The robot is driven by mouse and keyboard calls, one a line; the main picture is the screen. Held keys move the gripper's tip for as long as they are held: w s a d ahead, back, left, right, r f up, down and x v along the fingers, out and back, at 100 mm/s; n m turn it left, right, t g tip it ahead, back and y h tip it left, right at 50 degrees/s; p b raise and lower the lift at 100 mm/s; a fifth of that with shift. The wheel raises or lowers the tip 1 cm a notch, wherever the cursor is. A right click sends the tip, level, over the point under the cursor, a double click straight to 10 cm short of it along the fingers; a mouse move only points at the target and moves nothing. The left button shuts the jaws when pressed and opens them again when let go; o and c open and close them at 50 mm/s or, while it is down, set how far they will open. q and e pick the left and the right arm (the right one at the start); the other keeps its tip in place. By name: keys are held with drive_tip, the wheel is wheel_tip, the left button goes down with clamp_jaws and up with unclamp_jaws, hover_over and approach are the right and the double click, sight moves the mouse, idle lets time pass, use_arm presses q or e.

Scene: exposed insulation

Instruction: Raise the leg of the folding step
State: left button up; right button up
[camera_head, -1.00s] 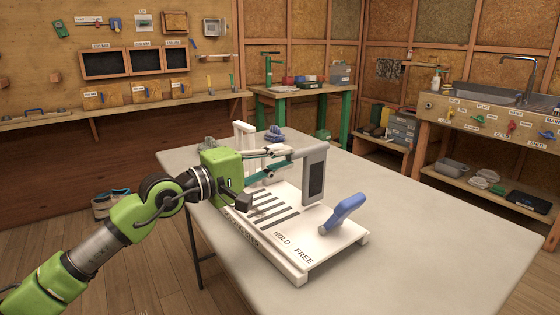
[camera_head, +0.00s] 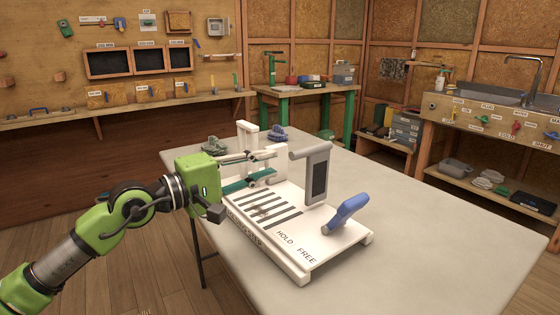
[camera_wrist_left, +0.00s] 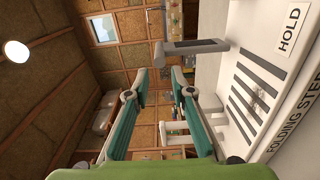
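The folding step is a white base (camera_head: 255,228) with dark stripes and the words HOLD and FREE, lying on the table. A grey leg (camera_head: 317,178) with a dark pad stands upright on it, its top bar pointing left. A blue lever (camera_head: 345,213) leans up to the right near the FREE label. My left gripper (camera_head: 272,163) is left of the grey leg, above the striped part, apart from the leg. In the left wrist view its teal fingers (camera_wrist_left: 160,78) are spread with nothing between them, and the grey leg (camera_wrist_left: 195,47) lies beyond the tips. My right gripper is out of view.
A white post (camera_head: 246,135) stands at the base's far left end, with small grey and blue-grey items (camera_head: 277,134) behind it. The grey table (camera_head: 440,220) is clear to the right. A sink bench (camera_head: 480,105) and a green-legged workbench (camera_head: 300,90) stand farther back.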

use_arm(q)
drive_tip(key=v, duration=0.6)
drive_tip(key=shift+s, duration=0.2)
drive_tip(key=shift+a, duration=0.1)
